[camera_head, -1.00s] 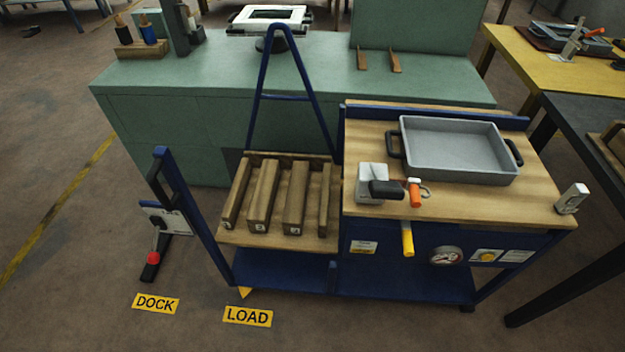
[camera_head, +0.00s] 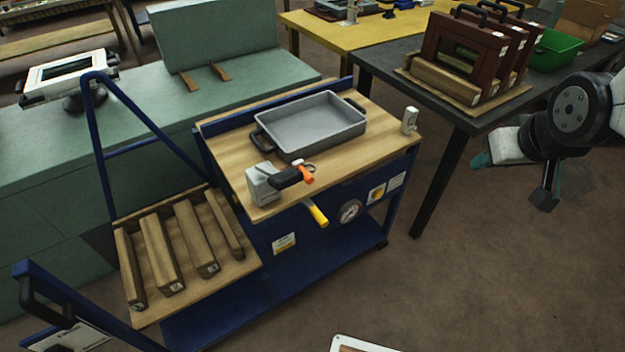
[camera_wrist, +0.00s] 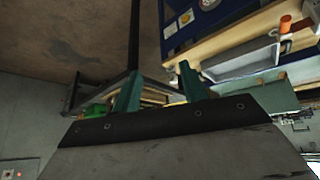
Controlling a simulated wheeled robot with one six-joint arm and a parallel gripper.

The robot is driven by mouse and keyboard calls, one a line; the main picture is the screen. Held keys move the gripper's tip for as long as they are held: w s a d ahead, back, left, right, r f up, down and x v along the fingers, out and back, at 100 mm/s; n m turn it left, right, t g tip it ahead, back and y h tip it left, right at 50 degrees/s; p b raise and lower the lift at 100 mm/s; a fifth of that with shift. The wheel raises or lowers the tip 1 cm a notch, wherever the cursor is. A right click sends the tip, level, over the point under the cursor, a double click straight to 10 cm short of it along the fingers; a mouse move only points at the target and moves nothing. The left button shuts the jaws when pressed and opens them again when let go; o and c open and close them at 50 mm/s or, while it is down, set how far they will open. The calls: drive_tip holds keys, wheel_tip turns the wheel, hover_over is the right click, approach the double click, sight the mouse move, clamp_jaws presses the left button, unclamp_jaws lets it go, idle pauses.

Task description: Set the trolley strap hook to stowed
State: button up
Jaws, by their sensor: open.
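The blue trolley (camera_head: 345,280) has a wooden top (camera_head: 226,145). On its front left corner is a grey-white block (camera_head: 263,184) with a black grip (camera_head: 287,180) and an orange piece (camera_head: 307,175) beside a small ring; I cannot tell for sure which part is the strap hook. A yellow handle (camera_head: 315,213) sticks out from the front below. A small pale block (camera_head: 409,120) stands at the top's right end. My gripper (camera_head: 512,182) is open and empty, right of the trolley and apart from it. Its teal fingers also show apart in the wrist view (camera_wrist: 158,86).
A grey tray (camera_head: 320,125) rests on the trolley top. Wooden bars lie on the lower left shelf (camera_head: 238,262). A dark table (camera_head: 385,72) with red-brown frames (camera_head: 457,48) stands behind my arm. A green bench (camera_head: 50,180) is behind the trolley.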

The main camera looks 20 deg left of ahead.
sight(313, 184)
drive_tip(key=w+a+f+n+t+y, duration=0.2)
drive_tip(key=w+a+f, duration=0.3)
drive_tip(key=a, duration=0.4)
drive_tip(key=w+a+f+n+t+y, duration=0.2)
drive_tip(key=w+a+f+n+y, duration=0.15)
drive_tip(key=a+f, duration=0.4)
drive_tip(key=s+a+f+n+y, duration=0.1)
drive_tip(key=s+a+f+y, duration=0.1)
drive_tip(key=s+a, duration=0.1)
drive_tip(key=s+a+f+n+t+y, duration=0.1)
drive_tip(key=s+a+f+y, duration=0.1)
drive_tip(key=a, duration=0.3)
drive_tip(key=s+a+f+n+y, duration=0.1)
drive_tip(key=s+a+f+y, duration=0.2)
drive_tip(key=a+f, duration=0.1)
drive_tip(key=shift+s+a+t, duration=0.3)
drive_tip(key=shift+a, duration=0.25)
drive_tip(key=shift+w+a, duration=0.2)
drive_tip(key=shift+a, duration=0.1)
drive_tip(key=x, duration=0.6)
drive_tip(key=shift+w+a, duration=0.25)
